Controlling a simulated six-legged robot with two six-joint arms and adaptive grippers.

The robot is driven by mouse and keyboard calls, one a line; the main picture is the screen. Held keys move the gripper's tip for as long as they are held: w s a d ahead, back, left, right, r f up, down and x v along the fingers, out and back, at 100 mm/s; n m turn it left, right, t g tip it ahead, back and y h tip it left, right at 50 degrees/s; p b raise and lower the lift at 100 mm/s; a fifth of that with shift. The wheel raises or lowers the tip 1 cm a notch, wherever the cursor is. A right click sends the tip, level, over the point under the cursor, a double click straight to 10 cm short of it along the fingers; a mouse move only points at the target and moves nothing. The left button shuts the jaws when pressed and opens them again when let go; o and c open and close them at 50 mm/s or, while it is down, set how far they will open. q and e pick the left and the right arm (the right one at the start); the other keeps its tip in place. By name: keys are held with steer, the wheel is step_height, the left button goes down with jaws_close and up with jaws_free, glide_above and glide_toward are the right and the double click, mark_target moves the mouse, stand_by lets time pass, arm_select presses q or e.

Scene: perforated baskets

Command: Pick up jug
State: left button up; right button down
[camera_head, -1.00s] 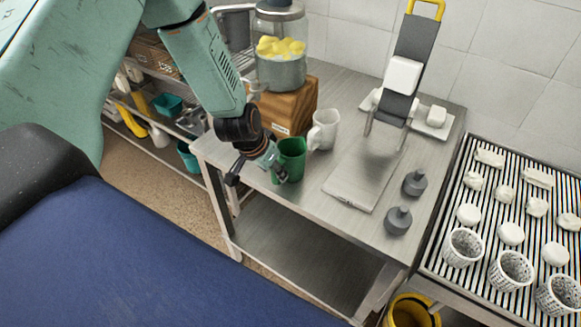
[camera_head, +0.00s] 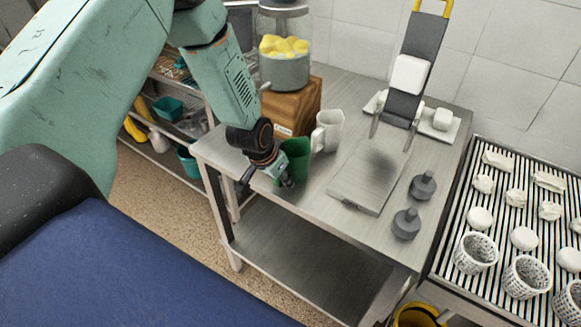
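A green jug (camera_head: 295,160) stands upright on the metal table, near its left front edge. A white jug (camera_head: 328,131) with a handle stands just behind it to the right. My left gripper (camera_head: 270,182) is low at the left front side of the green jug, very close to it. The fingers partly overlap the jug's lower left side, and I cannot tell whether they touch it or how far they are open. My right gripper does not show.
A wooden block (camera_head: 292,106) carrying a pot of yellow pieces (camera_head: 284,66) stands behind the jugs. A tilted slicer-like device (camera_head: 407,75) and two grey weights (camera_head: 406,223) are to the right. A striped rack (camera_head: 505,215) holds white pieces and perforated baskets (camera_head: 476,253).

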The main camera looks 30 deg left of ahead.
arm_select(q)
steer(key=shift+s+d+r, duration=0.1)
steer(key=shift+r, duration=0.05)
steer(key=c, duration=0.3)
jaws_close()
